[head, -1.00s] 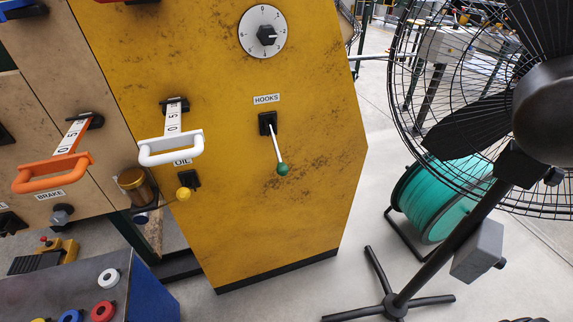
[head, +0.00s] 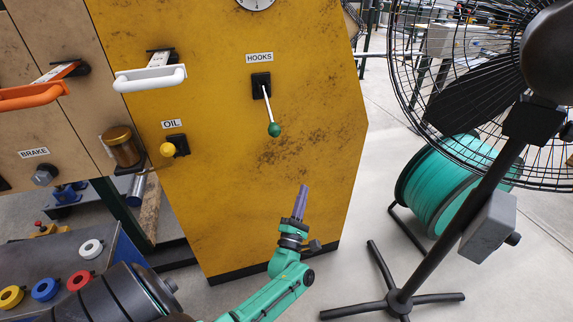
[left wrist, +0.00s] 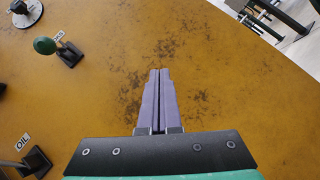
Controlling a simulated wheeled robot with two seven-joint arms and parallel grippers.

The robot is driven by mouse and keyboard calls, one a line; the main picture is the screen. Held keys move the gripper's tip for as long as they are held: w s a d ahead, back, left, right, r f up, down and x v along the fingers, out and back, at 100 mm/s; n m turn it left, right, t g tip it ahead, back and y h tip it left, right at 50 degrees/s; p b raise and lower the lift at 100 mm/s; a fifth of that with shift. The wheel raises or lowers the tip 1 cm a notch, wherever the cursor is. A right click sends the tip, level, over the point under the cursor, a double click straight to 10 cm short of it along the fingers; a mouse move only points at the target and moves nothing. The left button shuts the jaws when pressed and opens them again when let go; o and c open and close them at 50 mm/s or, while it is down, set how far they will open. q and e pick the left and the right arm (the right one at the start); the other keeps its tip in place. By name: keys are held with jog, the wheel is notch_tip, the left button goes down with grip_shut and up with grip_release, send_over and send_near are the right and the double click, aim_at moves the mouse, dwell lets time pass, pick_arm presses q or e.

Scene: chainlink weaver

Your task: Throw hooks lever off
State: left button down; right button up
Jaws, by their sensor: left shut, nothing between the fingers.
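The HOOKS lever (head: 268,108) is a silver rod with a green ball knob on a black base, on the yellow machine panel (head: 230,200). Its rod slants down from the base, with the knob at the lower end. In the left wrist view the green knob (left wrist: 44,46) is at the upper left. My left gripper (head: 304,188) is below and right of the knob, apart from it, in front of the panel. Its purple fingers are pressed together and empty; they also show in the left wrist view (left wrist: 159,72). My right gripper is not in view.
The OIL lever (head: 168,149) with a yellow knob is left of the HOOKS lever. White (head: 150,78) and orange (head: 34,95) handles stick out further left. A black fan (head: 500,130) on a stand and a teal reel (head: 437,190) stand right of the panel.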

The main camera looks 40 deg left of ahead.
aim_at(273, 136)
pick_arm(q)
jog(key=s+a+r+n+g+y+p, duration=0.1)
jog(key=a+r+n+g+y+p, duration=0.1)
jog(key=a+r+n+y, duration=0.2)
jog(key=s+a+r+n+g+y+p, duration=0.1)
jog(key=a+r+n+g+y+p, duration=0.1)
jog(key=r+n+y, duration=0.7)
notch_tip(273, 136, up, 4)
jog(key=a+n+g, duration=0.1)
jog(key=a+n, duration=0.1)
jog(key=n, duration=0.3)
jog(key=shift+r+g, duration=0.2)
jog(key=shift+g, duration=0.1)
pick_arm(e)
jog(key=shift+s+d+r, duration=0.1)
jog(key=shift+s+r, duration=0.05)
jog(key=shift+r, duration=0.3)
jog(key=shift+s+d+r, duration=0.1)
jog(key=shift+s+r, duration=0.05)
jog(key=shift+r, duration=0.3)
pick_arm(q)
jog(key=shift+s, duration=0.1)
